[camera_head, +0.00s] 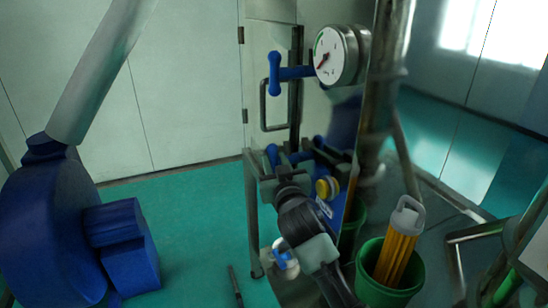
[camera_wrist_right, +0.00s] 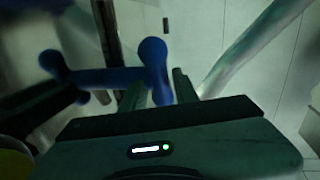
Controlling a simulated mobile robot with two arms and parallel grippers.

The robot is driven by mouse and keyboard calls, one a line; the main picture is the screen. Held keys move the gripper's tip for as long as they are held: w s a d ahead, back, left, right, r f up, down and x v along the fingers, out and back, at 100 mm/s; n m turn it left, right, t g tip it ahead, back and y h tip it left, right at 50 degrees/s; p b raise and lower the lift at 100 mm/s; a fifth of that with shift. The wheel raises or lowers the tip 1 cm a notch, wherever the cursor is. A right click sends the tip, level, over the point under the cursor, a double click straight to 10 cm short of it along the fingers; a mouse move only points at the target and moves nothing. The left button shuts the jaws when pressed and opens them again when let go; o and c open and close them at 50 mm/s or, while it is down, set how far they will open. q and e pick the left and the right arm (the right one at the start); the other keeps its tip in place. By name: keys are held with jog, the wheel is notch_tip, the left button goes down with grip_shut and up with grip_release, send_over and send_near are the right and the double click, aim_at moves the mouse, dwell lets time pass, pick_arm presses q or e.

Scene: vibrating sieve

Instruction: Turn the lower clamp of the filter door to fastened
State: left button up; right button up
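The lower clamp (camera_head: 272,155) has a blue T-shaped handle and shows low on the filter, just beyond my right gripper (camera_head: 277,180). In the right wrist view the blue handle (camera_wrist_right: 155,68) is large, with its crossbar upright and its stem running left. My right gripper (camera_wrist_right: 145,75) is open, with one finger on each side of the crossbar. I cannot tell whether the fingers touch it. The upper clamp (camera_head: 275,73) is a similar blue handle, its crossbar upright, beside the gauge. My left gripper is out of view.
A round pressure gauge (camera_head: 337,55) sits above the lower clamp. A yellow round knob (camera_head: 327,188) is right of my right gripper. A green bin (camera_head: 398,287) with yellow sticks stands at the lower right. Open green floor (camera_head: 195,205) lies to the left.

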jog(key=shift+w, duration=0.65)
grip_shut()
jog(key=shift+r+p, duration=0.15)
jog(key=shift+p, duration=0.5)
jog(key=g+p, duration=0.2)
jog(key=p, duration=0.4)
jog(key=n+g+p, duration=0.1)
jog(key=g+p, duration=0.2)
jog(key=p, duration=0.2)
jog(key=shift+w+a+r+h+p, duration=0.15)
jog(key=shift+h+p, duration=0.2)
jog(key=shift+h, duration=0.05)
jog(key=shift+g, duration=0.4)
jog(key=shift+f+g+h+p, duration=0.3)
jog(key=shift+f+g, duration=0.05)
jog(key=shift+g, duration=0.55)
jog(key=g, duration=0.1)
jog(key=g+h, duration=0.1)
jog(key=g, duration=0.3)
jog(key=shift+f+n, duration=0.3)
jog(key=shift+n, duration=0.1)
jog(key=shift+f+g+h, duration=0.1)
jog(key=shift+g+h, duration=0.2)
